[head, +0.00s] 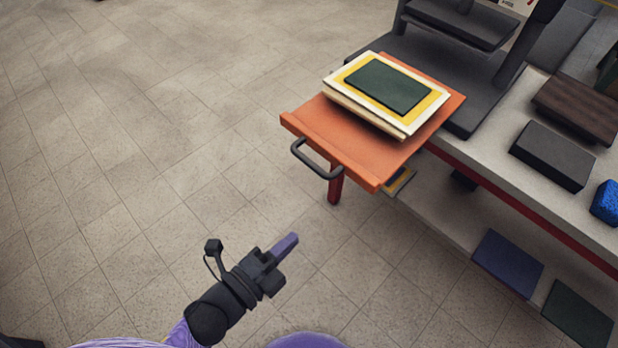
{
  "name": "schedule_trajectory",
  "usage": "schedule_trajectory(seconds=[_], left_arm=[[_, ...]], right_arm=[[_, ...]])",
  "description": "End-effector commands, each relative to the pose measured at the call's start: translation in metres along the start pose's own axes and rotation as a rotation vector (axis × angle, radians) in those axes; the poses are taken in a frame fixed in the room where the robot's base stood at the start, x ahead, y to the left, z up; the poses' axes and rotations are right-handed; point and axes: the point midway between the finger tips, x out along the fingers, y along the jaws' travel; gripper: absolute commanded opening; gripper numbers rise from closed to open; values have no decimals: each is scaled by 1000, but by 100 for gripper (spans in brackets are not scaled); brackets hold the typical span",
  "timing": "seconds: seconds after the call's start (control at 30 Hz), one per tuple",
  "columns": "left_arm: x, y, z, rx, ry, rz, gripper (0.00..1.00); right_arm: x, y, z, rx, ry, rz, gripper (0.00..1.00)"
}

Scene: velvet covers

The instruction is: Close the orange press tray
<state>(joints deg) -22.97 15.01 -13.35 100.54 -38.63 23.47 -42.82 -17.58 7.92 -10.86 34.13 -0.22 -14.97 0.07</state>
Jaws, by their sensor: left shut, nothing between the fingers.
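The orange press tray (338,136) sticks out toward me from the dark press (470,78) on the bench. It carries a stack of cream and yellow covers (425,122) with a dark green panel (387,84) on top. A dark bar handle (316,168) is on the tray's front edge. My left gripper (286,246) is shut and empty, with purple fingers pointing up and right. It is below the handle in the picture and apart from the tray. My right gripper is not in view.
The bench top (510,180) holds a black block (552,155), a brown block (578,108) and a blue object (606,202). A lower shelf holds a purple panel (508,262) and a dark green one (578,314). The floor at left is clear.

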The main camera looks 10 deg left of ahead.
Motion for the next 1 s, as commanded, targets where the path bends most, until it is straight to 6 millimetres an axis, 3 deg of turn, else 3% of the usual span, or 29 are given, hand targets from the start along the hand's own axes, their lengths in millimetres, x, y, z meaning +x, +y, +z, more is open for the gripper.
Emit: schedule_trajectory(seconds=[0.13,0.7,1.0], left_arm=[[10,-24,-12,114,60,-81,0],[123,-31,-17,106,56,-78,0],[144,-34,-18,105,54,-75,0]], right_arm=[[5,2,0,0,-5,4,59],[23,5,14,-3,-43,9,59],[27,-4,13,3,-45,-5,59]])
